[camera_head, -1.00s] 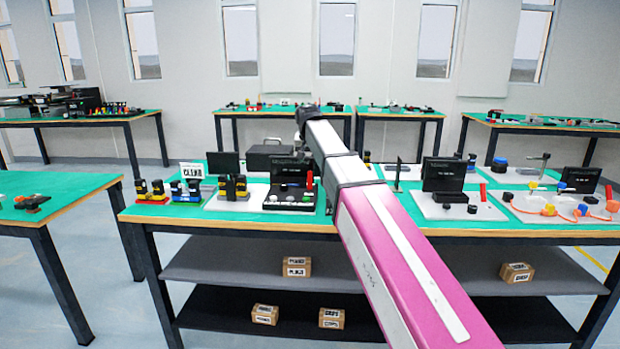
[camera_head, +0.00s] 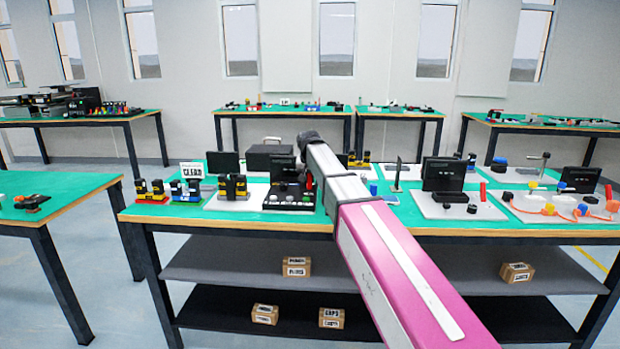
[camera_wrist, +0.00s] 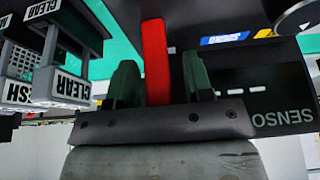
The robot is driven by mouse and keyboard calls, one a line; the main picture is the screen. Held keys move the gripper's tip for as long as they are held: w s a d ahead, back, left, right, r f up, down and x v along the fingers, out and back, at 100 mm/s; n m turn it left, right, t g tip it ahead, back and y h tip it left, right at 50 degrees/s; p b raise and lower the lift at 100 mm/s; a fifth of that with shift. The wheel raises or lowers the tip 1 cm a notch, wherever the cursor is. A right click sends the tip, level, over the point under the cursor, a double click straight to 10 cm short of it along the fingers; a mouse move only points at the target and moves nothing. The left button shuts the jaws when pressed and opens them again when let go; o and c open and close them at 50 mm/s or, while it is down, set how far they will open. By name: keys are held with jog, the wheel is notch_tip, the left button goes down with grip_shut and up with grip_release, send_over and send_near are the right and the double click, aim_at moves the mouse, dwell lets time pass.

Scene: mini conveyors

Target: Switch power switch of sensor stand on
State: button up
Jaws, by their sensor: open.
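The sensor stand (camera_head: 282,171) is a black upright panel on a black base with buttons, on the green-topped table. In the wrist view its dark panel (camera_wrist: 262,82) with "SENSO" lettering fills the right side, upside down. A red bar (camera_wrist: 155,55), which looks like its power switch, stands between the two dark fingers of my gripper (camera_wrist: 160,75). The fingers are open, with a gap visible on both sides of the bar. In the head view a bit of the red bar (camera_head: 310,183) shows beside my arm's end; the fingers are hidden there.
A white "CLEAR" sign (camera_head: 191,170) and small black-topped stands (camera_head: 233,187) are to the left. A black case (camera_head: 268,157) is behind. Labelled grey blocks (camera_wrist: 68,60) are close on the wrist view's left. A white board (camera_head: 435,208) with a black screen stands right.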

grip_shut()
jog(key=shift+s, duration=0.2)
jog(key=shift+s+r+t, duration=0.15)
jog(key=shift+s+t, duration=0.4)
jog(key=shift+t, duration=0.75)
jog(key=shift+s+t, duration=0.25)
jog(key=shift+t, duration=0.55)
jog(key=shift+s+t, duration=0.25)
jog(key=shift+t, duration=0.55)
grip_release()
